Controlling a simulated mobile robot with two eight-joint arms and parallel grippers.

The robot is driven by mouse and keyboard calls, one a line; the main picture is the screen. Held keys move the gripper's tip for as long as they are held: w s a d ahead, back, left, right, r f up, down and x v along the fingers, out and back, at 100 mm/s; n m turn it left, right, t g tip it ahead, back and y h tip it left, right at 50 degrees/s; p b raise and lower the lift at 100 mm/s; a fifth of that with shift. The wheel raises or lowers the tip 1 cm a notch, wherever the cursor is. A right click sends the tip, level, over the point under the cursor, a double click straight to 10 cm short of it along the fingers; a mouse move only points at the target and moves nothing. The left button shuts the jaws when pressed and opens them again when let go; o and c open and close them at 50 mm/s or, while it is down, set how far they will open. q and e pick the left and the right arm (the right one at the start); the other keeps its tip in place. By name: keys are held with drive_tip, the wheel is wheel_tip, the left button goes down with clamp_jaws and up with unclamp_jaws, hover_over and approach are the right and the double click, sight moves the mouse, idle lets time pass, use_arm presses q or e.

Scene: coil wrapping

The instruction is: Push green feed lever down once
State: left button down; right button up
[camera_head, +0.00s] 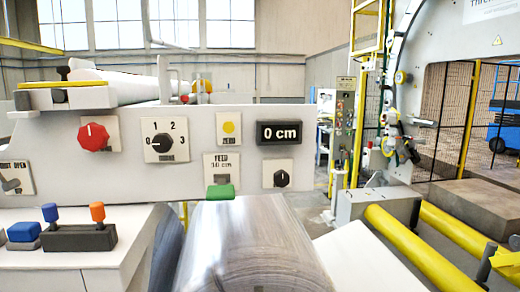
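The green feed lever (220,191) sticks out below a white plate (222,165) marked FEED 10 cm, low on the middle of the light grey panel (330,160). Only its green handle shows clearly. The black display (280,132) up and to the right of it reads 0 cm. Neither of my grippers is in view, and nothing touches the lever.
A red knob (93,137), a black dial (160,141), a yellow button (229,128) and a small dial (281,179) share the panel. Blue (50,213) and orange (97,212) levers stand lower left. A shiny coil (255,250) lies just below the green lever.

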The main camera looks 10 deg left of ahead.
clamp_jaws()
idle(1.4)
